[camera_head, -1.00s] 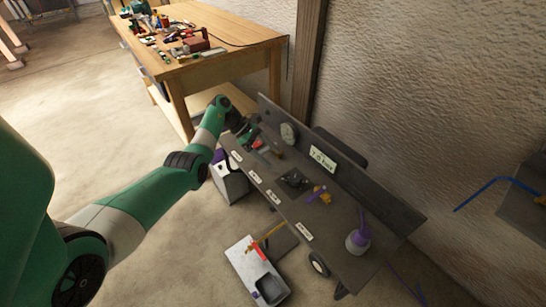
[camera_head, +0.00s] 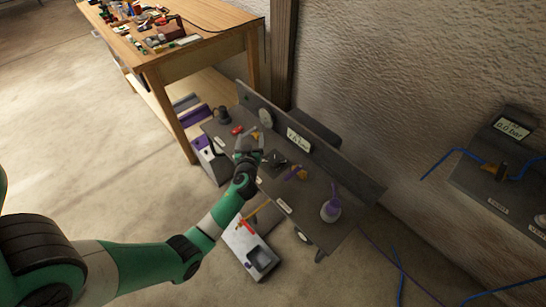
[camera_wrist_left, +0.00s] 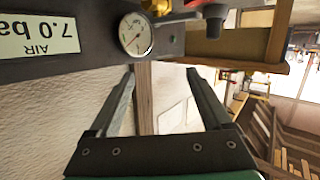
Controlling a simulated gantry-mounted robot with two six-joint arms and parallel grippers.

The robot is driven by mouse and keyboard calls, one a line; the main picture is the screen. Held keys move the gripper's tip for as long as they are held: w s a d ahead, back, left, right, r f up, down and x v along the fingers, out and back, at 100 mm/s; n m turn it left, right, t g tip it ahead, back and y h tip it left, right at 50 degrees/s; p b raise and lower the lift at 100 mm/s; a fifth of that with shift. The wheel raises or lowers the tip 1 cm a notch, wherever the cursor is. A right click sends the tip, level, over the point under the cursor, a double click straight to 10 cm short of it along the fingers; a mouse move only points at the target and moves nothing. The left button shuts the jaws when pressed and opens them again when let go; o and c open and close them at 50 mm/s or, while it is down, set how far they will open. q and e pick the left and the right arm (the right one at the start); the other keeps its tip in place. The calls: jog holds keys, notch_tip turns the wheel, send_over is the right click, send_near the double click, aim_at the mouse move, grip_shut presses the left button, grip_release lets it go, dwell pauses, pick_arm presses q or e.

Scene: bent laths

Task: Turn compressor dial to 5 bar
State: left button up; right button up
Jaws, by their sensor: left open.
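A grey bench unit (camera_head: 318,222) with an upright back panel carries a round white gauge (camera_head: 265,118) and a display (camera_head: 298,140). In the left wrist view the gauge (camera_wrist_left: 135,34) shows beside the display (camera_wrist_left: 38,36), which reads "AIR 7.0 ba", upside down and cut off. A red knob-like part (camera_head: 237,130) lies left of my left gripper (camera_head: 256,140); I cannot tell if it is the compressor dial. My left gripper is over the bench in front of the panel. Its fingers (camera_wrist_left: 160,75) are apart with nothing between them. My right gripper is out of view.
A purple-topped bottle (camera_head: 331,207) and small orange and purple parts (camera_head: 297,173) are on the bench. At right, a grey surface holds a "0.0 bar" display (camera_head: 512,127), an orange-brown part (camera_head: 495,171) and blue hose. A wooden table (camera_head: 205,50) stands behind.

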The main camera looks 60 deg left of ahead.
aim_at(274, 160)
pick_arm(q)
jog(key=d+f+m+h, duration=0.1)
jog(key=d+f, duration=0.1)
jog(key=d, duration=0.2)
jog(key=d+f+m+t+h+p, duration=0.1)
jog(key=d+f, duration=0.1)
jog(key=d, duration=0.3)
jog(key=s+d+f+m+h+p, duration=0.1)
jog(key=d, duration=0.4)
jog(key=shift+d+f+t+h, duration=0.2)
jog(key=shift+f+t+h, duration=0.1)
jog(key=shift+f, duration=0.1)
jog(key=shift+w+m, duration=0.2)
jog(key=shift+m, duration=0.1)
jog(key=shift+w+a, duration=0.1)
jog(key=shift+w, duration=0.05)
jog(key=b+x, duration=0.4)
jog(key=x, duration=0.6)
jog(key=shift+w+f, duration=0.15)
jog(key=shift+f, duration=0.05)
jog(key=shift+w+a+f+b, duration=0.1)
jog(key=shift+w+a+b, duration=0.25)
jog(key=shift+a, duration=0.15)
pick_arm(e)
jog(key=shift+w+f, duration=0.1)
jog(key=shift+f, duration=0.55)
pick_arm(q)
grip_shut()
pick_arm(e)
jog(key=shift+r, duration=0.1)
